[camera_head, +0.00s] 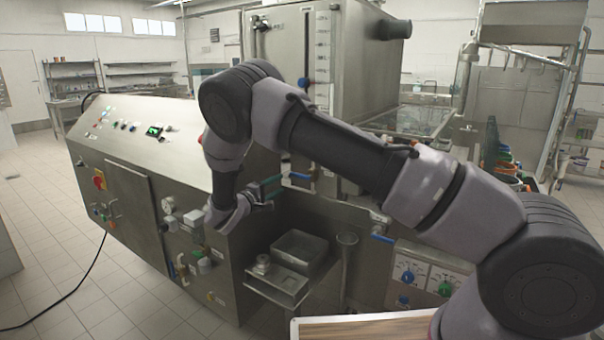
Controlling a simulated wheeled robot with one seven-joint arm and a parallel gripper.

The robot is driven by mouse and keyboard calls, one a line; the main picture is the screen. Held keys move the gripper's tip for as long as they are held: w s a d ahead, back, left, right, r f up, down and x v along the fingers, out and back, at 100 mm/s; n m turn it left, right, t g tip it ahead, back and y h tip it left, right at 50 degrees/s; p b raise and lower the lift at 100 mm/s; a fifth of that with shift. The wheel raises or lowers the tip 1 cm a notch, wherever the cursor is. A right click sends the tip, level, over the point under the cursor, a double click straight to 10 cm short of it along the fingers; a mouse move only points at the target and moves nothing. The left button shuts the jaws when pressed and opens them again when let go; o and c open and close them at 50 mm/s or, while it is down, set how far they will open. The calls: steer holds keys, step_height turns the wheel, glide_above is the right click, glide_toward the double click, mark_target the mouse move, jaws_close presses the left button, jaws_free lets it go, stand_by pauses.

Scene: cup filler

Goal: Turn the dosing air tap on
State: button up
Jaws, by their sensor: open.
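The steel filling machine (135,155) fills the left and middle of the head view. I see several taps and cannot tell from labels which is the dosing air tap. One blue-handled tap (300,176) is on the machine face below the tank. Another blue-handled tap (382,238) is lower and to the right. Small fittings with a gauge (168,205) are on the left front panel. My gripper (270,191) is open, beside the machine, just left of the upper blue handle. It looks apart from that handle. My arm hides part of the machine's middle.
A steel tray (300,252) on a low shelf sits below my gripper. A panel with blue and green knobs (425,280) is at lower right. A wooden-topped surface (370,328) is at the bottom edge. Tiled floor (50,235) is free on the left, with a black cable.

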mark_target(295, 176)
steer(key=x, duration=1.1)
jaws_close()
stand_by(1.2)
